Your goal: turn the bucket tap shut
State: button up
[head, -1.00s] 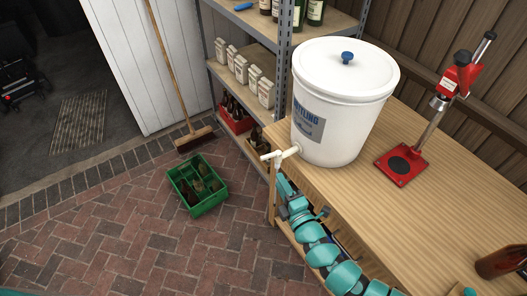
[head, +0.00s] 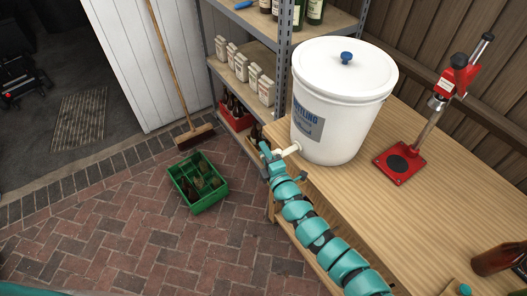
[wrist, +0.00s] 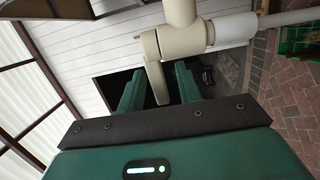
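The white bottling bucket (head: 338,110) stands upright on the wooden bench, its lid on. Its cream tap (head: 289,150) juts from the lower left of the bucket, partly hidden by my gripper (head: 266,153). In the wrist view the tap body (wrist: 183,38) is at the top, with its lever (wrist: 156,80) pointing down between the two green fingers of my gripper (wrist: 158,85). The fingers are apart, one on each side of the lever. I cannot tell whether either finger touches it.
The wooden bench (head: 440,210) carries a red bottle capper (head: 402,162) and a brown bottle (head: 497,260). A green crate (head: 198,182) with bottles sits on the brick floor at left. A metal shelf (head: 283,70) stands behind the bucket.

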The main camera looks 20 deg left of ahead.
jog(key=shift+w+a, duration=0.3)
jog(key=shift+a, duration=0.05)
jog(key=shift+c, duration=0.4)
grip_shut()
